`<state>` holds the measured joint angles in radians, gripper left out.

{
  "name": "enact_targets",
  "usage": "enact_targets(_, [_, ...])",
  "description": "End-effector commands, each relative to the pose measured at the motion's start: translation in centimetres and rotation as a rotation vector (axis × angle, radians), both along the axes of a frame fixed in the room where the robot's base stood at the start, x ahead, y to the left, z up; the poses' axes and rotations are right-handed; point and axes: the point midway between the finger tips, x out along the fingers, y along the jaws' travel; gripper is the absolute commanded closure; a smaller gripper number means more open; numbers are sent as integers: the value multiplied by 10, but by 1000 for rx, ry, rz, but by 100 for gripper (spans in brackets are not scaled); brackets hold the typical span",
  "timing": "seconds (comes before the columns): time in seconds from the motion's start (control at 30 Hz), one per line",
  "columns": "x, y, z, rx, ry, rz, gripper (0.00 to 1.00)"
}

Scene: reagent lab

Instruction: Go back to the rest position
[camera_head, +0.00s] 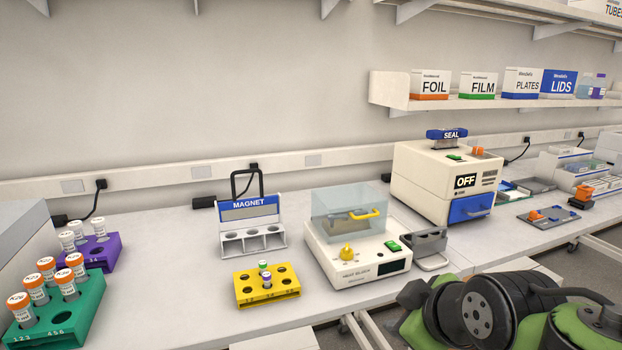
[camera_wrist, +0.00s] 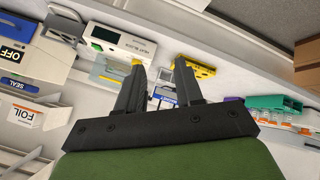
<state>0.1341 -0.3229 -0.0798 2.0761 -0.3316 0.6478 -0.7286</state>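My gripper (camera_wrist: 158,80) shows in the wrist view with its two dark fingers apart and nothing between them. In the head view my green and black arm is folded at the lower right, in front of the bench, and the fingertips cannot be made out there. The wrist view looks over the bench from above, turned around, and the gripper touches nothing that I can see.
The bench holds a green rack (camera_head: 78,318), a purple rack (camera_head: 103,252), a yellow rack (camera_head: 268,290), a magnet stand (camera_head: 250,226), a heat block (camera_head: 352,262) and a sealer (camera_head: 437,185). A shelf (camera_head: 450,103) with boxes hangs above. Bare bench lies around the yellow rack.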

Motion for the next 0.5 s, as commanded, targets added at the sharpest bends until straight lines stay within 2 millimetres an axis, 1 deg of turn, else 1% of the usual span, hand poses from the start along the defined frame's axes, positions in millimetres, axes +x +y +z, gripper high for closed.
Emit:
enact_targets(0.03, [-31, 5, -12, 63, 57, -97, 64])
enact_targets(0.07, [-47, 5, -20, 100, 91, -160, 64])
enact_targets(0.1, [-67, 6, -31, 144, 133, -243, 64])
enact_targets(0.17, [-95, 5, -47, 202, 186, -363, 64])
enact_targets(0.2, [-113, 3, -58, 237, 218, -442, 64])
enact_targets(0.33, [-167, -5, -93, 333, 299, -698, 64])
enact_targets(0.4, [-164, -6, -66, 334, 301, -701, 64])
enact_targets(0.5, [-163, -6, -40, 334, 301, -699, 64])
